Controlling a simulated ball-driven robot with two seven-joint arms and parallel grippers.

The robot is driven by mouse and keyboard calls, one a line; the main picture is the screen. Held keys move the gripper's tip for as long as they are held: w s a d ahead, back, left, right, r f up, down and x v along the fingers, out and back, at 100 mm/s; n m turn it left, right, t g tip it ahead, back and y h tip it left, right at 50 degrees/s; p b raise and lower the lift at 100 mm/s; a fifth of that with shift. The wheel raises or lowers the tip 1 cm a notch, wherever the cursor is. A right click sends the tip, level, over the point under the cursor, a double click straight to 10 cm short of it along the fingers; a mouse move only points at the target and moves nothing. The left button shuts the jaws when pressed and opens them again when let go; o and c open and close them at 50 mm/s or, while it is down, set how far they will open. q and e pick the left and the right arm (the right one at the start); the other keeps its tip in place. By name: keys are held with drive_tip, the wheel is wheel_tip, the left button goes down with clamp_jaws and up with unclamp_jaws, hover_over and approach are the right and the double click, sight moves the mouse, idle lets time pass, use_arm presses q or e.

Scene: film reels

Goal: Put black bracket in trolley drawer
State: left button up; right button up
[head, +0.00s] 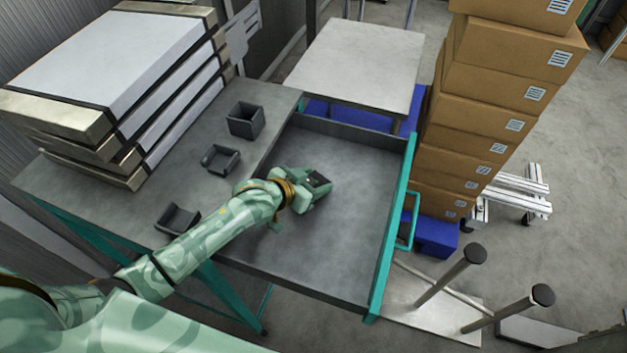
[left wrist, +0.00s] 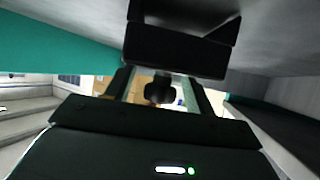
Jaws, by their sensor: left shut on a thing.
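My left gripper (head: 318,184) is inside the open trolley drawer (head: 345,250), above its grey floor. It is shut on a dark object, which I take to be the black bracket (head: 319,178); the gripper hides much of it. In the left wrist view a black angular piece, the bracket (left wrist: 178,50), shows at the far end of the fingers. I cannot tell whether it touches the drawer floor. My right gripper is not in view.
On the trolley top left of the drawer are a dark square bin (head: 246,120), a shallow dark tray (head: 220,159) and another dark angled piece (head: 177,219). Stacked cases (head: 120,60) stand at the back left. Cardboard boxes (head: 480,115) rise beyond the drawer's teal front (head: 393,230).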

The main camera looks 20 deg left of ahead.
use_arm(q)
drive_tip(key=o, duration=1.4)
drive_tip(key=shift+s+a+r, duration=0.15)
drive_tip(key=shift+s+r, duration=0.05)
drive_tip(key=shift+r, duration=0.05)
drive_tip(key=p+v, duration=0.4)
drive_tip(key=v, duration=0.7)
drive_tip(key=shift+s, duration=0.15)
